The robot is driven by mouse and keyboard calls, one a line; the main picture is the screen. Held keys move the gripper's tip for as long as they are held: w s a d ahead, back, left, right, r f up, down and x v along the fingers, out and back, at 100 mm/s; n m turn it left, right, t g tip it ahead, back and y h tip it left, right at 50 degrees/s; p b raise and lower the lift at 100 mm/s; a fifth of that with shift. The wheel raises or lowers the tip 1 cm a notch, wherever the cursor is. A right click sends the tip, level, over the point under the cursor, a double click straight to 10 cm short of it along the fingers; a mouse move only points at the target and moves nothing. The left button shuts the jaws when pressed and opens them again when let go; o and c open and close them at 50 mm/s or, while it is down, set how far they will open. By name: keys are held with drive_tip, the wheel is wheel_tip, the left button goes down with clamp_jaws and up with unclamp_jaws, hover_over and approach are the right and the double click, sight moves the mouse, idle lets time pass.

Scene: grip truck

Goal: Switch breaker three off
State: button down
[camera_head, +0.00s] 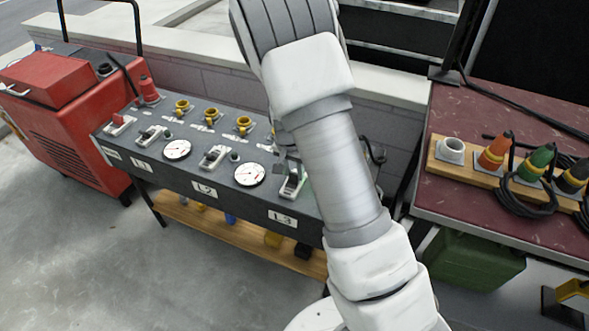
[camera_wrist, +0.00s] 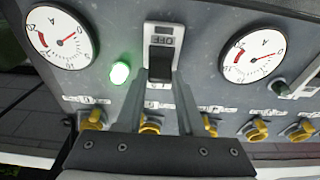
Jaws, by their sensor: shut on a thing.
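The breaker above the L3 label (camera_head: 292,183) is partly hidden by my arm in the head view. The wrist view, turned upside down, shows this breaker's light plate (camera_wrist: 163,33) with an OFF mark. Its black lever (camera_wrist: 160,66) stands between the fingertips of my gripper (camera_wrist: 160,86), which is shut on it. A green lamp (camera_wrist: 120,73) beside this breaker is lit. I cannot tell for sure which way the lever is set. In the head view my gripper is mostly hidden behind my arm.
Round gauges (camera_wrist: 59,38) (camera_wrist: 253,53) flank the breaker. Yellow sockets (camera_head: 243,124) line the panel's back. Other breakers stand at L1 (camera_head: 151,135) and L2 (camera_head: 213,157). A red machine (camera_head: 62,110) is at left; a dark red table (camera_head: 480,220) with plugs is at right.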

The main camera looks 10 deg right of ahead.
sight(287, 194)
drive_tip(key=t+h, duration=0.1)
drive_tip(key=s+a+t, duration=0.1)
drive_tip(key=s+t+h, duration=0.1)
drive_tip(key=shift+a+f+t+h+p, duration=0.1)
drive_tip(key=shift+a+t+h+p, duration=0.2)
drive_tip(key=shift+t+p, duration=0.1)
drive_tip(key=shift+s+a+f+t+h+b, duration=0.25)
drive_tip(key=shift+s+t+h+b, duration=0.15)
drive_tip(key=shift+t+h, duration=0.4)
drive_tip(key=shift+s+a+f+t+h+b, duration=0.3)
drive_tip(key=shift+t+h, duration=0.3)
drive_tip(key=shift+t, duration=0.4)
drive_tip(key=shift+d, duration=0.1)
drive_tip(key=c, duration=0.5)
unclamp_jaws()
drive_tip(key=shift+s+r, duration=0.1)
